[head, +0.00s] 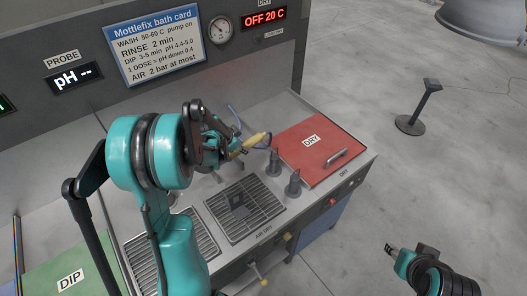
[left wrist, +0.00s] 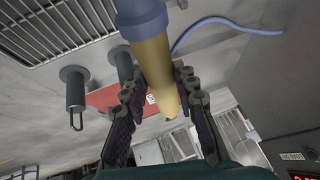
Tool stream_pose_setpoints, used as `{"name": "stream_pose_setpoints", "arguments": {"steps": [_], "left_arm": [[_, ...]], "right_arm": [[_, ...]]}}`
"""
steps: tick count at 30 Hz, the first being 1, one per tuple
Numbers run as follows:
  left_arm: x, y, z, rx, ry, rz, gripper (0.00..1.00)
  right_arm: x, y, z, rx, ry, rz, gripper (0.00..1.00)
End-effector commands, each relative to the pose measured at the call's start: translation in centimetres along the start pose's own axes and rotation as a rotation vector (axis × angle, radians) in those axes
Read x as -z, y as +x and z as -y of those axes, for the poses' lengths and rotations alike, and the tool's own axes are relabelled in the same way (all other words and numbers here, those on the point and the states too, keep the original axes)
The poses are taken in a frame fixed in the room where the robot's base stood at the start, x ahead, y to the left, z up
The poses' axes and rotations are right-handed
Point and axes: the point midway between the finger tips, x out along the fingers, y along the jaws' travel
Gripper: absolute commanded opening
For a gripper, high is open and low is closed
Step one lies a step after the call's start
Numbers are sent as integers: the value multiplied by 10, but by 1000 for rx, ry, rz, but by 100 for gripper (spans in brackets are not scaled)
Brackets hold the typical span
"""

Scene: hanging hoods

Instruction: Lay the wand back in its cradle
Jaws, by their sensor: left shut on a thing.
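The wand has a yellow body (head: 257,138) and a blue-grey collar; the yellow part also shows in the left wrist view (left wrist: 156,68). My left gripper (head: 236,147) is shut on it and holds it over the steel counter, left of the red DRY lid. In the left wrist view the two fingers (left wrist: 157,84) flank the yellow body. A blue hose (left wrist: 215,22) curves behind it. Two grey posts, one (head: 274,163) and another (head: 293,184), stand near the lid and look like the cradle. The wand is apart from them. My right gripper (head: 391,250) is at lower right; its jaws are too small to read.
The red DRY lid (head: 324,140) with a bar handle is closed. A green DIP lid (head: 70,265) is at lower left. A panel with a gauge (head: 220,30) stands behind. Open floor lies right.

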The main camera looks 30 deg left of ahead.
Motion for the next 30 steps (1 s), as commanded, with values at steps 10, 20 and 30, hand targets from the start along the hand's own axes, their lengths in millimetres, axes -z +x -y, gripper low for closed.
{"name": "stream_pose_setpoints", "arguments": {"steps": [10,20,30], "left_arm": [[-70,5,49,-34,11,139,0],[-84,25,45,-36,13,143,0],[-100,54,37,-35,13,142,0]], "right_arm": [[-1,2,0,0,0,0,40],[-11,15,0,0,0,0,40],[-24,33,0,0,0,0,40]]}}
